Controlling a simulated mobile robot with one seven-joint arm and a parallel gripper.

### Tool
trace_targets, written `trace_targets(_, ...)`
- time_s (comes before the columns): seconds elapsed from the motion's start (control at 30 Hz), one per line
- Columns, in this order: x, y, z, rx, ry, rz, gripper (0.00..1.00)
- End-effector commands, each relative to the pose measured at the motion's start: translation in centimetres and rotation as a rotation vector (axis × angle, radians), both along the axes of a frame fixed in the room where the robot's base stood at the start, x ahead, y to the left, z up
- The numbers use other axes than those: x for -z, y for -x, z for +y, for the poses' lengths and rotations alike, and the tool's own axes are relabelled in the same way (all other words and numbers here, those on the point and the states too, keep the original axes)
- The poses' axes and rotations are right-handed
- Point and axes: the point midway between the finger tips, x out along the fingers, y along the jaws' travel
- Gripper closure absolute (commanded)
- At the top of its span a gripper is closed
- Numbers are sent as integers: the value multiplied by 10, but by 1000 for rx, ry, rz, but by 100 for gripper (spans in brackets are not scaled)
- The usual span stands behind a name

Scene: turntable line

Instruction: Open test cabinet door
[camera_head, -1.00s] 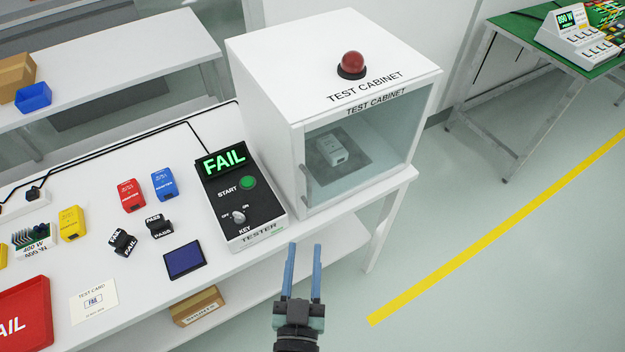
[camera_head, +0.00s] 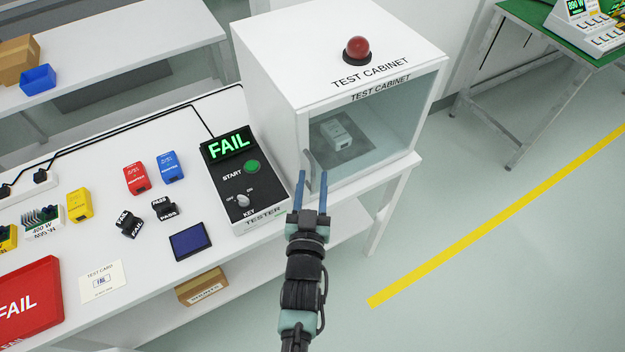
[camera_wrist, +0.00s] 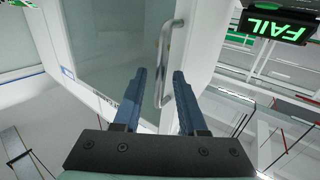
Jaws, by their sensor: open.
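The white test cabinet (camera_head: 277,75) stands on the bench's right end with its clear front door (camera_head: 368,125) shut. A white device (camera_head: 337,134) lies inside on a dark mat. The door's vertical bar handle (camera_head: 309,170) is at the door's left edge; in the wrist view the handle (camera_wrist: 166,65) shows as a silver bar just beyond the fingertips, roughly between them. My gripper (camera_head: 312,174) is open, blue fingers apart and empty, in front of the handle's lower part. It also shows in the wrist view (camera_wrist: 159,72). Whether the fingers touch the handle I cannot tell.
The tester (camera_head: 240,180) showing FAIL stands just left of the cabinet. A red beacon (camera_head: 357,50) sits on the cabinet's top. Adapters, blocks and a red tray (camera_head: 30,300) lie on the bench further left. The floor in front and right is clear.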

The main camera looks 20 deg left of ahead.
Motion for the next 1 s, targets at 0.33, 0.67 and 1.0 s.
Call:
trace_targets(0.33,0,-2,1,0,0,1,64)
trace_targets(0.67,0,-1,1,0,0,1,100)
trace_targets(1.0,0,-1,1,-1,0,1,100)
